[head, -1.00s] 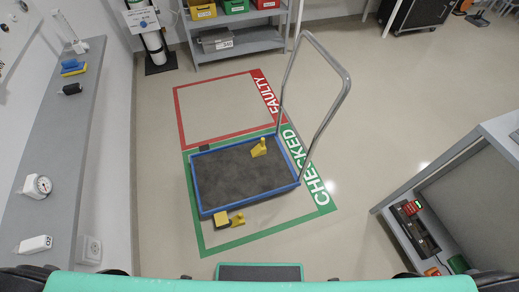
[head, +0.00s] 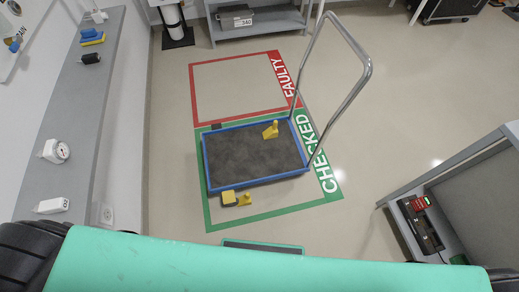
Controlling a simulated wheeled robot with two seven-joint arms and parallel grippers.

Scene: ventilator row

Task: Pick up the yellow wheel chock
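A small yellow wedge-shaped piece with an upright knob (head: 270,131), which looks like a wheel chock, sits on the dark deck of the blue-rimmed trolley (head: 256,181), near its back right. Neither of my grippers shows in the head view, and nothing is seen touching the yellow pieces.
The trolley stands in the green CHECKED floor frame (head: 274,216), its tall metal handle (head: 365,85) rising on the right. The red FAULTY frame (head: 240,90) behind is empty. A grey shelf (head: 78,118) lines the left wall; a grey bench (head: 455,160) stands right. Floor between is clear.

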